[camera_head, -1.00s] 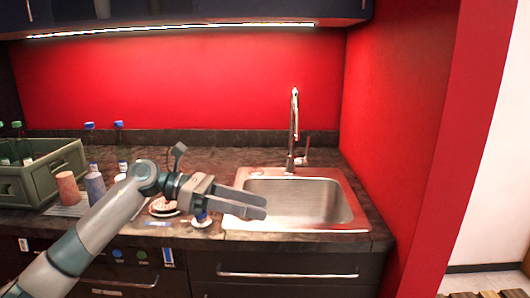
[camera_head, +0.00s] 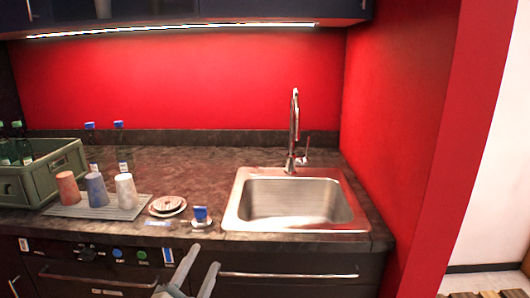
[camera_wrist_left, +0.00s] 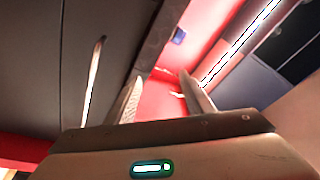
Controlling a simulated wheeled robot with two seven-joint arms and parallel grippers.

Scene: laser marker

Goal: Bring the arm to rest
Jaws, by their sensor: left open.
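My left gripper (camera_head: 203,270) is at the bottom of the head view, in front of the counter's drawers and below the counter edge. Its two fingers are apart with nothing between them. In the left wrist view the open fingers (camera_wrist_left: 163,92) point toward the dark cabinet front and the red wall. The left arm itself is mostly out of the head view. My right gripper is not in view.
The counter (camera_head: 200,162) holds a green crate (camera_head: 68,163) with bottles, several cups on a grey mat (camera_head: 82,211), stacked plates (camera_head: 167,206), a blue-topped item (camera_head: 200,214) and a steel sink (camera_head: 232,215) with a faucet (camera_head: 294,130). Drawer handles (camera_head: 288,275) stick out near the gripper.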

